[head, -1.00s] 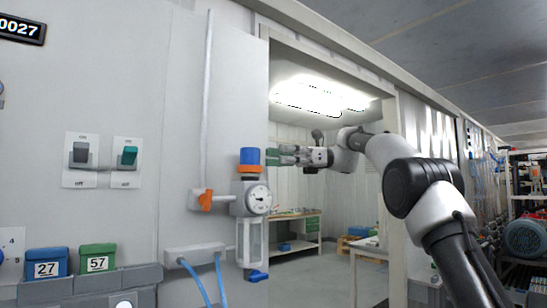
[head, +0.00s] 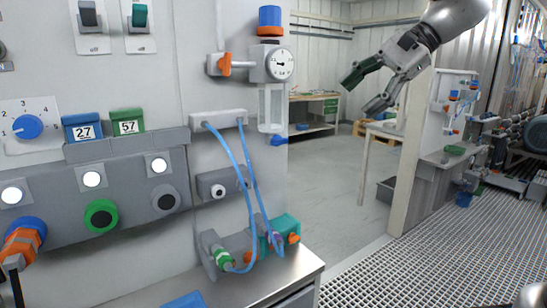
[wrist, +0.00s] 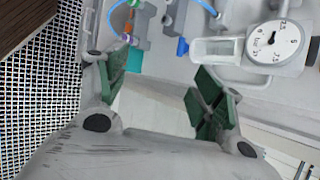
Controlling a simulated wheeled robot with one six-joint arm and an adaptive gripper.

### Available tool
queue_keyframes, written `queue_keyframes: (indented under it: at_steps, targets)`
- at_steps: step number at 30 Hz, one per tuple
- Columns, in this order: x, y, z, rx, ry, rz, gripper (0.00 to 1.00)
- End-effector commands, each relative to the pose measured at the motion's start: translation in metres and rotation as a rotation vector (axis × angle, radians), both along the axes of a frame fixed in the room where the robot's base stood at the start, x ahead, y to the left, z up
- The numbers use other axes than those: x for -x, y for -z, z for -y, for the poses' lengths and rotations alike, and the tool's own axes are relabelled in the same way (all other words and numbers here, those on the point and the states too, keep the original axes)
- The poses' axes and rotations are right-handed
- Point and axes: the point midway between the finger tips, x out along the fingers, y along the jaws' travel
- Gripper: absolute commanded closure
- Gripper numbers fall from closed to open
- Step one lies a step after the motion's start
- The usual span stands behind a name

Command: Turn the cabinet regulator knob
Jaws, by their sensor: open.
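The regulator's blue knob (head: 270,18) with an orange collar stands upright on top of a round pressure gauge (head: 280,63) on the cabinet wall. An orange lever (head: 224,64) is to the gauge's left, and a clear bowl with a blue tap (head: 278,138) hangs below. My gripper (head: 369,88) is open and empty, to the right of the regulator and apart from it, its green-padded fingers pointing left and down. The wrist view shows the open fingers (wrist: 163,86) with the gauge (wrist: 274,43) at upper right. The knob is not clearly in the wrist view.
A numbered dial with a blue knob (head: 28,127), switches (head: 140,16) and push buttons sit on the left wall. Blue hoses (head: 240,170) hang from a manifold over a metal counter (head: 255,285).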

Motion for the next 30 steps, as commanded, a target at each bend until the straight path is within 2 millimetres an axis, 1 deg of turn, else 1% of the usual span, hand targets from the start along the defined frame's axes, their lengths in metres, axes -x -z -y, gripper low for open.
queue_keyframes:
  at_steps: [1,2,3,5,6,9,12,16,19,22,25,27,29,30]
  targets:
    - [0.03,0.024,0.022,0.114,-0.043,0.075,0.33]
    - [0.046,0.039,0.036,0.189,-0.077,0.121,0.33]
    - [0.066,0.058,0.055,0.286,-0.13,0.179,0.33]
    - [0.094,0.086,0.082,0.43,-0.222,0.255,0.33]
    - [0.112,0.103,0.099,0.519,-0.287,0.298,0.33]
    - [0.148,0.14,0.135,0.714,-0.458,0.386,0.33]
    - [0.171,0.165,0.159,0.847,-0.596,0.438,0.33]
    - [0.185,0.181,0.172,0.928,-0.695,0.468,0.33]
    - [0.187,0.183,0.175,0.944,-0.714,0.473,0.33]
    - [0.186,0.183,0.174,0.942,-0.72,0.476,0.33]
    - [0.182,0.186,0.165,0.927,-0.764,0.482,0.33]
    - [0.176,0.19,0.154,0.907,-0.823,0.481,0.33]
    - [0.161,0.184,0.139,0.893,-0.878,0.502,0.33]
    - [0.146,0.173,0.127,0.886,-0.915,0.529,0.33]
